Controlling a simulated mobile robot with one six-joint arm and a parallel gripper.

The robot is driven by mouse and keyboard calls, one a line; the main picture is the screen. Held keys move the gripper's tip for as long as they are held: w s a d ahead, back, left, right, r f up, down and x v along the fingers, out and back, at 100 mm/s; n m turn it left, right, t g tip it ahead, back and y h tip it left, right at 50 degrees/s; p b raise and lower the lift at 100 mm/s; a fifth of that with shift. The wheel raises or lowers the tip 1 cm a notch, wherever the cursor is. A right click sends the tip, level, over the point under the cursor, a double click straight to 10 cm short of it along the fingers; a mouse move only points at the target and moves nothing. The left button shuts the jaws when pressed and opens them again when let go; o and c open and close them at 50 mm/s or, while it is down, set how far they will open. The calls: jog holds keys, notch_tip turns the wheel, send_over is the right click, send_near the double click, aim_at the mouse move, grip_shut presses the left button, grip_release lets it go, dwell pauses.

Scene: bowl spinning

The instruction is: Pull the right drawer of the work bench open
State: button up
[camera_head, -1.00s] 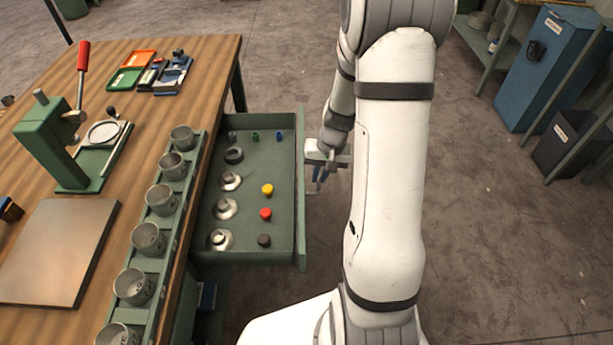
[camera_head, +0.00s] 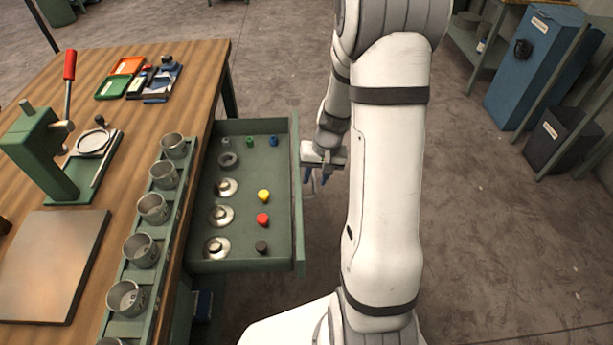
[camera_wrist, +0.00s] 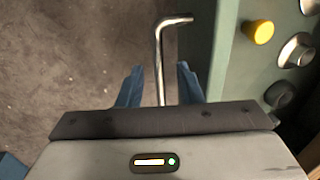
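The work bench (camera_head: 165,90) has a wooden top on the left in the head view. Its right drawer (camera_head: 272,223) is green and stands pulled out from the bench, its inside in plain sight. The drawer also shows at the right in the wrist view (camera_wrist: 228,45). My gripper (camera_head: 318,178) is just outside the drawer's front, partly hidden by its own body. In the wrist view, my gripper's blue fingers (camera_wrist: 160,85) stand apart, one on each side of the bent metal drawer handle (camera_wrist: 159,60). Gaps show between the handle and both fingers.
Inside the drawer are round metal pieces (camera_head: 221,216) and small coloured knobs, including a yellow one (camera_head: 264,195) and a red one (camera_head: 262,219). Metal cups (camera_head: 154,208) line the bench edge. A blue cabinet (camera_head: 535,75) stands far right.

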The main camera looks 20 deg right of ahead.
notch_tip(320, 180, up, 8)
jog(key=d, duration=0.1)
jog(key=shift+s+d+f, duration=0.15)
jog(key=shift+s+d, duration=0.05)
dwell(0.5)
jog(key=s+a+r+n+t+h, duration=0.1)
jog(key=s+a+r, duration=0.3)
jog(key=s+r, duration=0.2)
jog(key=s+a+r+n+t+h, duration=0.1)
jog(key=s+a+r, duration=0.4)
jog(key=s, duration=0.5)
jog(key=shift+a+r+n+p, duration=0.2)
jog(key=shift+r+n+p, duration=0.15)
jog(key=shift+r+n, duration=0.5)
jog(key=shift+r, duration=0.1)
